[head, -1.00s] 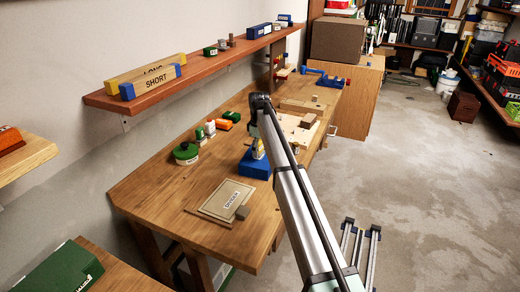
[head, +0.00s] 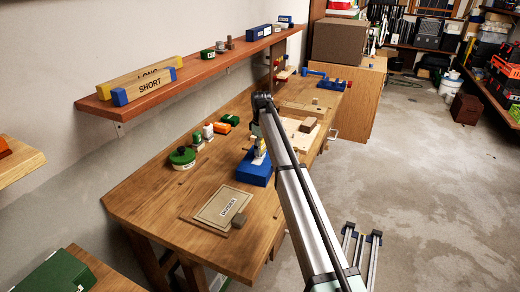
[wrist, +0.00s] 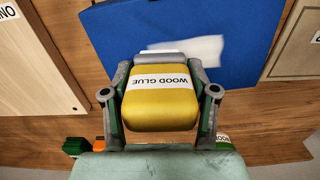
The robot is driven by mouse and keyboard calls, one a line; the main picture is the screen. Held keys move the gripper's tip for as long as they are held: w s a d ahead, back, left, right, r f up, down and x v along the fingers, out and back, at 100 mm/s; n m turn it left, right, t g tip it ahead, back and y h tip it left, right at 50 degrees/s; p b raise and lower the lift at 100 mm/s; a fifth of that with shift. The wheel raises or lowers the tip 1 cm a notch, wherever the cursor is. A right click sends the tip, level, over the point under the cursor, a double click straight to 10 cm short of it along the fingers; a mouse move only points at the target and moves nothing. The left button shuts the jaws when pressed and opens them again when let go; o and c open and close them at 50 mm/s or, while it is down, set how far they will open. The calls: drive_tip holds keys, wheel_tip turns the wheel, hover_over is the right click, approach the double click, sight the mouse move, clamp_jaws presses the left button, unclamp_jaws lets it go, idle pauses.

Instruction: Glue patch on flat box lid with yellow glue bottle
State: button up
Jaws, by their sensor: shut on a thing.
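A yellow bottle labelled "WOOD GLUE" (wrist: 160,108) sits between the two fingers of my gripper (wrist: 160,80), which is shut on it. In the head view the bottle (head: 260,146) shows small, above the blue flat box (head: 250,172) on the workbench. In the wrist view the blue box lid (wrist: 222,22) fills the top middle, with a white patch (wrist: 200,48) just beyond the bottle. I cannot tell whether that patch is a label or glue. The bottle's far end is hidden, so contact with the lid cannot be told.
A wall shelf (head: 195,76) with "LONG" and "SHORT" bars runs above.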

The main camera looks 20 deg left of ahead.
drive_tip(key=shift+w, duration=0.45)
drive_tip(key=shift+w+r, duration=0.25)
drive_tip(key=shift+w, duration=0.05)
drive_tip(key=r, duration=0.1)
drive_tip(key=r+p, duration=0.1)
drive_tip(key=r, duration=0.1)
drive_tip(key=shift+s+r, duration=0.15)
drive_tip(key=shift+s, duration=0.1)
drive_tip(key=shift+r+p, duration=1.15)
drive_tip(key=shift+r, duration=1)
